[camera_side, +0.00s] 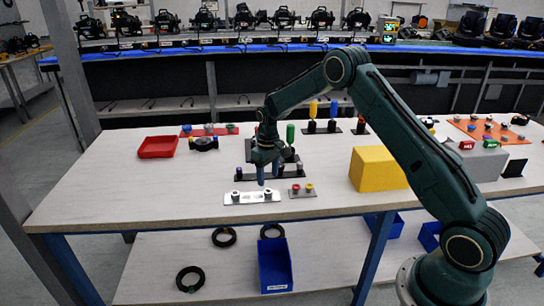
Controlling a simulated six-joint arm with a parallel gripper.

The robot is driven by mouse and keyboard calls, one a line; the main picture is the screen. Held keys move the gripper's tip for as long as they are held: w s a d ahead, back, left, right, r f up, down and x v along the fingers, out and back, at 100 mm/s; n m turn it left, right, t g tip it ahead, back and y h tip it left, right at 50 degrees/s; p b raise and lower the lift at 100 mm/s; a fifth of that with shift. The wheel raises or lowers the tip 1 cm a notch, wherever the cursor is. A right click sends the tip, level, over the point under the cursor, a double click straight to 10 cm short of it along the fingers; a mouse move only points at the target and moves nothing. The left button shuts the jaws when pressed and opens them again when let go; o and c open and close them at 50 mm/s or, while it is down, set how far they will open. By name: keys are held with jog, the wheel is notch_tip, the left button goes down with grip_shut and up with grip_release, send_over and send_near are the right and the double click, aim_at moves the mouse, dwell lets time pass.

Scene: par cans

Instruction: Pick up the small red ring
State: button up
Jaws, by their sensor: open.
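My dark green gripper (267,180) points down over the front middle of the table, with its two fingers apart and nothing visible between them. Its tips are just above or behind a white plate (240,198) that bears small dark and pale round parts. Just right of it is a small grey plate (302,193) with two small knob-like pieces, at least one of them reddish (295,187) and the other yellow and red (309,186). They are too small to tell whether one is a ring. I cannot single out a small red ring for certain.
A yellow block (378,169) and a grey block (478,163) stand to the right. A red tray (157,147) lies at the left. Dark fixtures and upright yellow, blue and green handles (313,109) stand behind my gripper. The table's front left (130,195) is clear.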

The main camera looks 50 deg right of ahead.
jog(key=shift+c, duration=0.6)
jog(key=shift+r, duration=0.1)
jog(key=shift+s+d+r+m, duration=0.2)
jog(key=shift+d+r+m, duration=0.2)
jog(key=shift+m, duration=0.3)
jog(key=s+d+r+m, duration=0.6)
jog(key=r+m, duration=0.2)
jog(key=m, duration=0.6)
jog(key=shift+d+r+m, duration=0.15)
jog(key=shift+r+m, duration=0.2)
jog(key=shift+m, duration=0.05)
jog(key=shift+f, duration=4.3)
jog(key=shift+f, duration=0.1)
